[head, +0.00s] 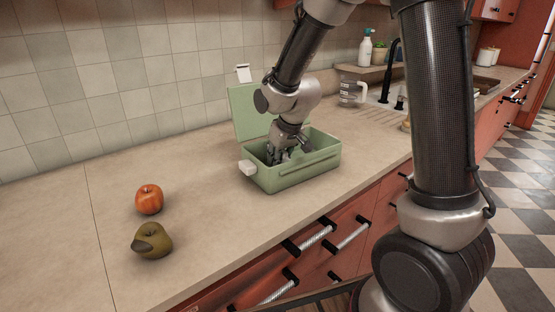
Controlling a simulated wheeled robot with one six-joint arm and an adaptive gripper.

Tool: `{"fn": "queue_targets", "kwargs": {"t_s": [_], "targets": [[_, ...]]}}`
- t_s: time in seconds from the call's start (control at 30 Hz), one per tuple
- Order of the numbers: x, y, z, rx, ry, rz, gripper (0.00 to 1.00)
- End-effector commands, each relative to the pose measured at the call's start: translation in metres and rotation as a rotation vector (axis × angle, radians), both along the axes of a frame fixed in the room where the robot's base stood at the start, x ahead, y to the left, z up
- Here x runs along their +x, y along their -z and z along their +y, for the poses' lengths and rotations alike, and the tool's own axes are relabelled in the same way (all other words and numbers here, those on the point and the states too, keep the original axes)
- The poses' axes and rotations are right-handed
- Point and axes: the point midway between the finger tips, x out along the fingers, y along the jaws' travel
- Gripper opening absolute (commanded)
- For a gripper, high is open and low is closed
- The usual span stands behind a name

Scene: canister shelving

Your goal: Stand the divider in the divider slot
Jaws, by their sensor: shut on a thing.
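A green box (296,178) stands on the counter with its lid (250,112) raised at the back. My gripper (272,157) reaches down into the box, toward its left part. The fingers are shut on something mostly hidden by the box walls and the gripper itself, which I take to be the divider. The divider slot is hidden inside the box. I cannot tell whether the divider is upright or touches the slot.
A red apple (149,199) and a greenish pear (152,240) sit on the counter left of the box. A glass jug (352,92) and a sink area lie behind, to the right. The left counter is otherwise clear.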

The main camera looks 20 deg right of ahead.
Motion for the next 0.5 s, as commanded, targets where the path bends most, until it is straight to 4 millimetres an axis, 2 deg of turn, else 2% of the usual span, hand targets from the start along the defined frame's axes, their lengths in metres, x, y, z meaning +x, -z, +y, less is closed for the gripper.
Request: {"fn": "queue_targets", "kwargs": {"t_s": [0.07, 0.1, 0.23, 0.5], "targets": [[-0.0028, 0.0034, -0.0008, -0.003, 0.001, 0.01, 0.0], [-0.0029, 0.0036, -0.0008, -0.003, 0.001, 0.011, 0.13], [-0.0033, 0.0038, -0.0009, -0.003, 0.001, 0.012, 0.36], [-0.0029, 0.0032, -0.0008, -0.003, 0.001, 0.01, 0.37]]}}
